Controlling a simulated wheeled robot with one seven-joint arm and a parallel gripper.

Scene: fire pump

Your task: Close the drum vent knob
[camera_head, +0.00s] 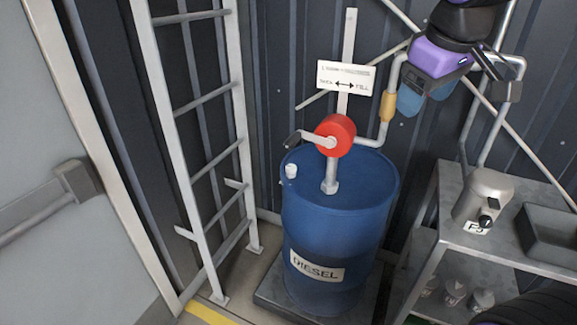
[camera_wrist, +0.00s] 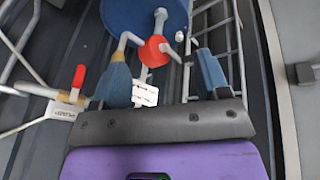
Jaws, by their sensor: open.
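The blue drum (camera_head: 335,235), labelled DIESEL, stands upright in the middle of the head view. A small white knob (camera_head: 291,171) sits on the left of its lid; I take it to be the vent knob, and whether it is open or closed I cannot tell. It also shows as a small white spot in the wrist view (camera_wrist: 179,36). My gripper (camera_head: 426,97) is open and empty, above and to the right of the drum, well apart from the knob. Its two blue fingers are spread in the wrist view (camera_wrist: 166,78).
A red pump (camera_head: 336,134) with a crank (camera_head: 305,138) rises from the lid between my gripper and the knob. A ladder (camera_head: 200,150) stands left; a metal shelf (camera_head: 450,215) with a can (camera_head: 484,198) stands right.

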